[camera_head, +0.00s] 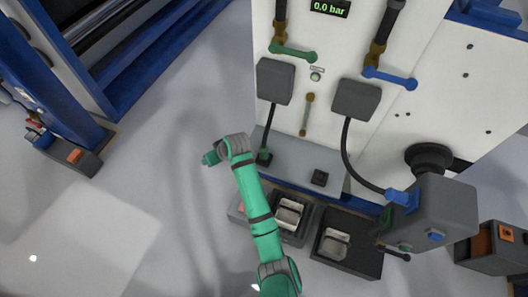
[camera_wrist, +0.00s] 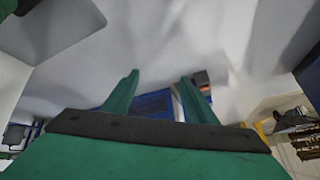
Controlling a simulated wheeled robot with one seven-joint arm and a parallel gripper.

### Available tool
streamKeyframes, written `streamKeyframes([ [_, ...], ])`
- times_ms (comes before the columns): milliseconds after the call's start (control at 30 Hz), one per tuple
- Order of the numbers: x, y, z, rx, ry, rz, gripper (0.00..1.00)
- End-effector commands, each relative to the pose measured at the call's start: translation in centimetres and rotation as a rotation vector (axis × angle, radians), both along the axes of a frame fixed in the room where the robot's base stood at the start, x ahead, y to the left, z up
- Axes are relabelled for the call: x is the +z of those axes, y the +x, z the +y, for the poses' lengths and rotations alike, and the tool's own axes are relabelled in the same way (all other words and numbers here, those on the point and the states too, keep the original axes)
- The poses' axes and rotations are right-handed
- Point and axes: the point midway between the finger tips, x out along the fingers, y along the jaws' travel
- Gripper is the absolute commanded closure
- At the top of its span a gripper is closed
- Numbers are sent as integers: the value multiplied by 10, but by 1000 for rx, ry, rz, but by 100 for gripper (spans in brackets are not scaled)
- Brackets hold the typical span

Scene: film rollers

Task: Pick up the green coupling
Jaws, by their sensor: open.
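The green coupling (camera_head: 264,157) is at the lower end of the black hose from the left grey box, by the grey ledge under the white panel. I cannot tell whether it hangs or rests in a holder. My gripper (camera_head: 208,159) is to its left, apart from it, and points left. In the wrist view my gripper (camera_wrist: 158,86) has its two green fingers spread with nothing between them. I cannot make out the coupling in the wrist view.
A blue coupling (camera_head: 399,198) on the right hose meets a grey block (camera_head: 440,212). The white panel (camera_head: 434,80) carries a green lever (camera_head: 292,52) and a blue lever (camera_head: 390,78). Dark trays (camera_head: 360,262) stand below. Open floor lies left of my arm.

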Motion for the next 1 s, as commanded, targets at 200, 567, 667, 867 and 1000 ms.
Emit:
streamKeyframes([
  [200,23,30,-62,94,-192,98,48],
  [567,74,49,-172,159,-465,280,48],
  [667,82,49,-186,162,-497,306,48],
  [867,69,49,-194,163,-510,322,48],
  [1000,47,48,-193,163,-509,321,48],
])
